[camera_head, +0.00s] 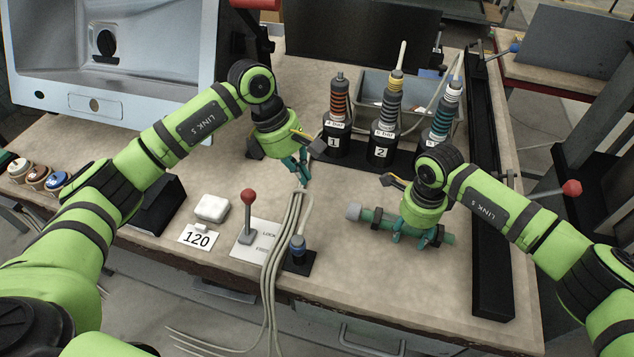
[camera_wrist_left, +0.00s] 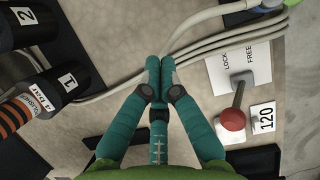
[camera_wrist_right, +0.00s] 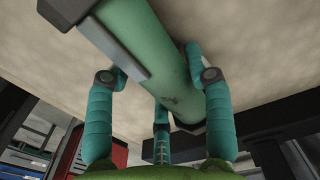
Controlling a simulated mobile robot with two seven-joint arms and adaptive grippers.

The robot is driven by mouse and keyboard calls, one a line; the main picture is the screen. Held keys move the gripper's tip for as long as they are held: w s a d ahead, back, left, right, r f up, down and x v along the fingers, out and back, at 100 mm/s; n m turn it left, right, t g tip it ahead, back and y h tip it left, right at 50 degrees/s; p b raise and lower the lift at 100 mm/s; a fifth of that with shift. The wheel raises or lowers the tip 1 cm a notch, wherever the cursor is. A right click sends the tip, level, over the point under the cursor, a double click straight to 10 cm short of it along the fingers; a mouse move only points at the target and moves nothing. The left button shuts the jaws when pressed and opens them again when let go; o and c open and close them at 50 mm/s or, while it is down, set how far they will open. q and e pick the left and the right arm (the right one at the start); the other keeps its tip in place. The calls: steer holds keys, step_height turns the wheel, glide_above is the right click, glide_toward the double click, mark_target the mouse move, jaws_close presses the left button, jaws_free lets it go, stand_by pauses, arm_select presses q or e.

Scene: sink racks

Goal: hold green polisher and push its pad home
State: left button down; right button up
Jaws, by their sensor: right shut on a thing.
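The green polisher (camera_head: 447,239) is a green cylinder with dark bands, lying roughly crosswise at the right of the bench in the head view. Its grey pad (camera_head: 353,211) is at the left end. My right gripper (camera_head: 410,238) is shut around the polisher's middle; the right wrist view shows the green body (camera_wrist_right: 165,60) between its fingers (camera_wrist_right: 155,75). I cannot tell whether the polisher touches the bench. My left gripper (camera_head: 302,180) is shut and empty, left of the pad and apart from it, over the grey cables. Its fingertips meet in the left wrist view (camera_wrist_left: 160,75).
Numbered black holders with ringed tools (camera_head: 381,145) stand behind, before a grey bin. A red-knobbed lever (camera_head: 248,205), a blue-topped plug (camera_head: 298,247), a white block (camera_head: 212,208) and a 120 card (camera_head: 198,237) are at the front left. A black rail (camera_head: 492,270) borders the right.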

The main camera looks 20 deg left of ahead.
mark_target(354, 211)
arm_select(q)
steer(key=x, duration=0.9)
arm_select(e)
steer(key=shift+w+r, duration=0.1)
steer(key=shift+r, duration=0.05)
arm_select(q)
steer(key=d, duration=0.2)
steer(key=shift+d, duration=0.3)
arm_select(e)
steer(key=shift+a, duration=0.1)
arm_select(q)
steer(key=shift+w+d, duration=0.1)
steer(key=shift+d, duration=0.55)
